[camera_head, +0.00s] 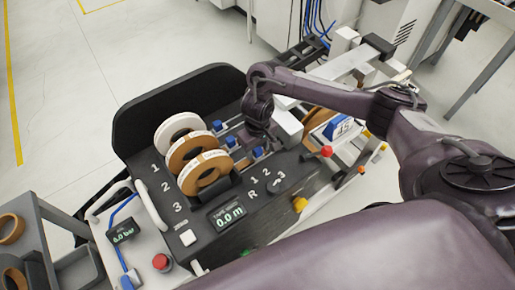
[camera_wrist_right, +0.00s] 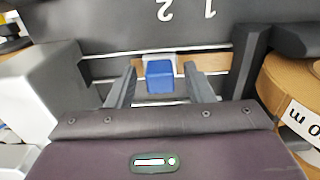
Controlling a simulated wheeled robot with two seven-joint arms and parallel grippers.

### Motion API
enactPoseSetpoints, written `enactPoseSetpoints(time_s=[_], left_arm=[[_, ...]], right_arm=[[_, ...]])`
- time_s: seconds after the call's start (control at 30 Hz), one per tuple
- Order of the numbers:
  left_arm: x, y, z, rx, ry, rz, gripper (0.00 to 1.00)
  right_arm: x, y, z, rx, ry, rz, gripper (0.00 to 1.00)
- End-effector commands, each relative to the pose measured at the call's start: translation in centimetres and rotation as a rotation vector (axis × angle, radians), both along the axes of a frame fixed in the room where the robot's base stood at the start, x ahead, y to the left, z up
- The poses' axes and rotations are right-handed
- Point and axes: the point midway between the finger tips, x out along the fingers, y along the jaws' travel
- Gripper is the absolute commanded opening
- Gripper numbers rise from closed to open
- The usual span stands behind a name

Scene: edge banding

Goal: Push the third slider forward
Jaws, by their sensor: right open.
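The black machine top (camera_head: 235,198) carries sliders with blue knobs. The first blue knob (camera_head: 217,125) and second blue knob (camera_head: 231,141) show left of my right gripper (camera_head: 259,143). The third slider's blue knob (camera_head: 257,152) is just beside the gripper and partly hidden. In the right wrist view, my right gripper (camera_wrist_right: 160,72) is open, with one finger on each side of a blue knob (camera_wrist_right: 159,77). Gaps show between the knob and both fingers, and whether they touch it is unclear. My left gripper is not in view.
Several edge-banding rolls (camera_head: 203,173) stand left of the sliders, and one roll (camera_wrist_right: 290,85) is close beside the gripper in the wrist view. A white block (camera_head: 288,127) is to the right. A display (camera_head: 229,216) and red button (camera_head: 161,262) are nearer.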

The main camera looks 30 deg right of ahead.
Motion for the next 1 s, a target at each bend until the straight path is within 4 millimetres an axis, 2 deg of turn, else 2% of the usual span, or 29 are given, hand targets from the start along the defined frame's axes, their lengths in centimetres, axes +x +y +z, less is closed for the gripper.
enactPoseSetpoints(time_s=[0.07,0.43,0.63,0.83,1.0], left_arm=[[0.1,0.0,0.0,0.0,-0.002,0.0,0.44],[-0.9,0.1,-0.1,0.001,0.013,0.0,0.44],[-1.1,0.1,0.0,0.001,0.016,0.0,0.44],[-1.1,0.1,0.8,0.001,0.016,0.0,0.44],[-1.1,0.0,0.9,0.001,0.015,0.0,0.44]], right_arm=[[0.0,0.0,0.0,0.0,0.0,0.0,0.47],[0.0,0.0,0.0,0.0,0.0,0.0,0.0],[0.0,-0.3,0.1,0.0,0.001,-0.002,0.0],[-0.1,-3.8,0.1,-0.001,0.004,-0.007,0.0],[0.0,-5.1,0.1,-0.001,0.002,-0.002,0.0]])
